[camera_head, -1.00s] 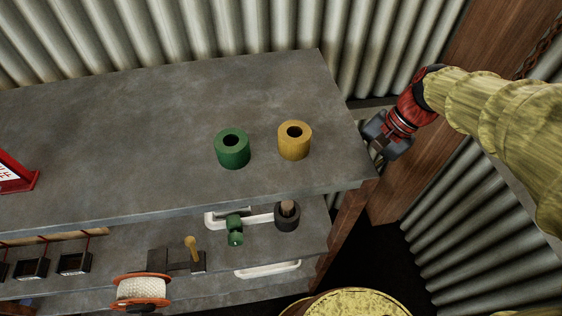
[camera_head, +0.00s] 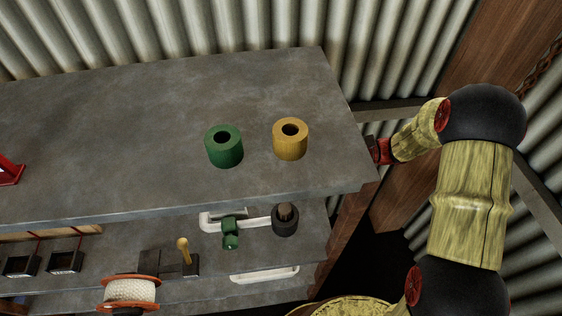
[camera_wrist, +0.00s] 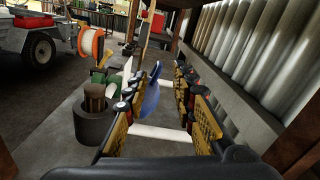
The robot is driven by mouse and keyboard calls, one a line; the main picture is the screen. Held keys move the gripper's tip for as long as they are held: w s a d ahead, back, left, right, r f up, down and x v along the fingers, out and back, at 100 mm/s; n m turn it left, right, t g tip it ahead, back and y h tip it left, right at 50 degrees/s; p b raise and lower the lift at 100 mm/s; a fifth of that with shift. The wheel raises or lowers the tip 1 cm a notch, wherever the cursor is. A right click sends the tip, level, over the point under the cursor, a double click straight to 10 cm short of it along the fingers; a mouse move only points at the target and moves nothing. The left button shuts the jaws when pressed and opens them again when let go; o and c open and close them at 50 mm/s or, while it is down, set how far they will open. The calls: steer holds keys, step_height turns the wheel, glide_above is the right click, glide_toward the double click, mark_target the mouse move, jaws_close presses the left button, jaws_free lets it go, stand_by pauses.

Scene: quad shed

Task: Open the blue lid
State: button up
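A blue disc-like piece (camera_wrist: 151,92), which looks like the blue lid, shows nearly edge-on in the wrist view. It stands over the shelf, between the two fingers of my gripper (camera_wrist: 160,82). The fingers are apart, with the blue piece closer to the left one; I cannot tell whether that finger touches it. In the head view the blue piece and my gripper are hidden below the tabletop; only my red wrist shows by the right end of the bench.
The grey bench top (camera_head: 120,130) carries a green ring (camera_head: 224,150) and a yellow ring (camera_head: 290,142). On the shelf below are a dark cup (camera_wrist: 93,122), a green fitting (camera_head: 230,234) and a rope spool (camera_head: 130,290). A corrugated wall (camera_wrist: 245,55) stands close on the right.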

steer(key=a+b, duration=0.1)
steer(key=a, duration=0.2)
steer(key=s+a+b, duration=0.1)
steer(key=a, duration=0.3)
steer(key=shift+s+a, duration=0.15)
steer(key=shift+s, duration=0.05)
steer(key=shift+c, duration=0.2)
jaws_close()
steer(key=shift+w+r, duration=0.1)
stand_by(0.4)
